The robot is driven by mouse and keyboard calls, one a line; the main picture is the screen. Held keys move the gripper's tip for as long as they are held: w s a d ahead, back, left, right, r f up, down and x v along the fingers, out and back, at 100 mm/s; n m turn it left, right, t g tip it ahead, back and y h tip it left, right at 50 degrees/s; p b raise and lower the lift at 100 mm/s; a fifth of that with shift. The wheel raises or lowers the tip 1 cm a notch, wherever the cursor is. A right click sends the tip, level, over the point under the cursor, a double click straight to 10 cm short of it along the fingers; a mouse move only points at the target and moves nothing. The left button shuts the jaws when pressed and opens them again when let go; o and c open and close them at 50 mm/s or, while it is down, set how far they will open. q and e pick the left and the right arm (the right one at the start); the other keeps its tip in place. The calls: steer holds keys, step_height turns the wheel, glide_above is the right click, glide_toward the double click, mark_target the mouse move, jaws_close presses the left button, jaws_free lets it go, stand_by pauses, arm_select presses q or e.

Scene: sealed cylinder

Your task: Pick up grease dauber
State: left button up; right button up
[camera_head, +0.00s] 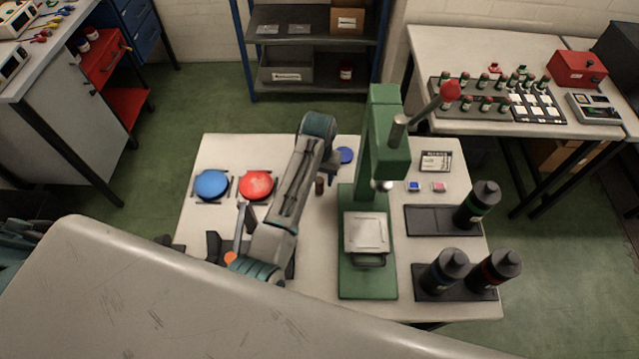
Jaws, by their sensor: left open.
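A small brown upright cylinder (320,186), which may be the grease dauber, stands on the pale table between my left arm and the green press. It is too small to identify surely. My left gripper (327,170) is open and points down just above and beside it; the wrist hides part of the fingers. I cannot tell whether they touch it. A blue round lid or tin (345,155) lies just right of the gripper. My right gripper is not in view.
The green press (384,150) with its red-knobbed lever stands close right of my gripper. A red disc (257,185) and a blue disc (212,184) lie left. Dark bottles (477,204) stand on trays at right. A grey panel (200,310) covers the foreground.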

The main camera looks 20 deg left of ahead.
mark_target(319, 187)
arm_select(q)
steer(key=shift+f+p, duration=0.7)
steer(key=shift+f, duration=0.1)
step_height(319, 187, down, 2)
steer(key=shift+d+f+p, duration=0.1)
steer(key=shift+f+p, duration=0.1)
steer(key=shift+p, duration=0.25)
steer(key=shift+f, duration=0.65)
steer(key=c, duration=0.8)
steer(key=shift+c, duration=1.4)
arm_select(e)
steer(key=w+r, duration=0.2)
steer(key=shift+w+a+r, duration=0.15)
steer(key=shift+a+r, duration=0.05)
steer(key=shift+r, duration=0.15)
